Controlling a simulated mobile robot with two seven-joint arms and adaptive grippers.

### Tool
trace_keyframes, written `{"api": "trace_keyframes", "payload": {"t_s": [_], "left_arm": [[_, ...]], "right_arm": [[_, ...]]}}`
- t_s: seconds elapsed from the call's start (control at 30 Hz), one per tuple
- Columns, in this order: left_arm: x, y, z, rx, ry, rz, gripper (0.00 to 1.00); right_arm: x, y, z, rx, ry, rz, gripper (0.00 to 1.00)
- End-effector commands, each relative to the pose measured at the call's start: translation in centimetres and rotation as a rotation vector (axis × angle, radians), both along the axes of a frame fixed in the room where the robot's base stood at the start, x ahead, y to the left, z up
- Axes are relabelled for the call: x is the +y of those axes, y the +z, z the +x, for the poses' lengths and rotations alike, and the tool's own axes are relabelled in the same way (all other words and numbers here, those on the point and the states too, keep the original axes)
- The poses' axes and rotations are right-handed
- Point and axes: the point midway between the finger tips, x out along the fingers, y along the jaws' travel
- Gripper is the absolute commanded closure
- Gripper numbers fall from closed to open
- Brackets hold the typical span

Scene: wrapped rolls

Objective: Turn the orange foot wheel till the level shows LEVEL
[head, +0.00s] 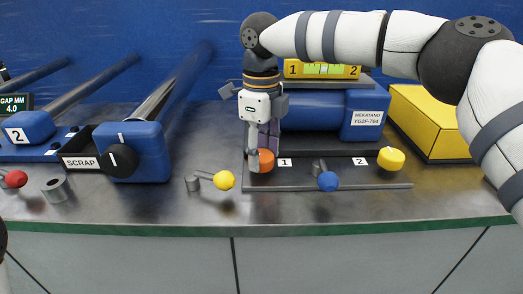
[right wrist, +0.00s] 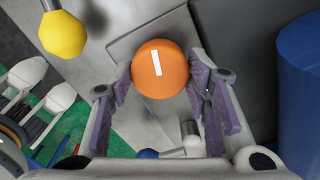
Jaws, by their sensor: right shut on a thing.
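The orange foot wheel (head: 264,160) sits at the front left of a grey base plate, near the label 1. In the right wrist view the wheel (right wrist: 160,67) has a white bar mark, slightly tilted. My right gripper (head: 261,150) reaches down from above, its purple-padded fingers shut on the wheel; in the right wrist view the gripper (right wrist: 163,88) has one finger on each side of it. The yellow level (head: 323,71) with a green vial lies on top behind, marked 1 and 2; the bubble is too small to read surely.
A yellow foot wheel (head: 391,159) stands near label 2. A blue-knobbed lever (head: 328,181) is between the wheels, and a yellow-knobbed lever (head: 224,180) is left of the plate. A blue motor housing (head: 310,118) and yellow box (head: 428,122) stand behind. The front bench is mostly clear.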

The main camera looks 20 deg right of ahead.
Motion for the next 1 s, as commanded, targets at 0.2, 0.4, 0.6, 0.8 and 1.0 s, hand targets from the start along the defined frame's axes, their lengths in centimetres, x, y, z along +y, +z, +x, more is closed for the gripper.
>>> {"api": "trace_keyframes", "payload": {"t_s": [0.2, 0.4, 0.6, 0.8, 1.0], "left_arm": [[0.0, 0.0, 0.0, 0.000, 0.000, 0.000, 1.00], [0.0, 0.0, 0.0, 0.000, 0.000, 0.000, 1.00], [0.0, 0.0, 0.0, 0.000, 0.000, 0.000, 1.00], [0.0, 0.0, 0.0, 0.000, 0.000, 0.000, 1.00], [0.0, 0.0, 0.0, 0.000, 0.000, 0.000, 1.00]], "right_arm": [[0.0, 0.0, 0.0, -0.001, 0.015, 0.001, 0.84], [0.0, 0.0, 0.0, 0.000, 0.014, 0.001, 0.84], [0.0, 0.0, 0.0, 0.001, 0.013, 0.001, 0.36], [0.0, 0.0, 0.0, 0.000, 0.013, 0.000, 0.36], [0.0, 1.8, 0.1, -0.004, 0.012, 0.001, 0.36]]}}
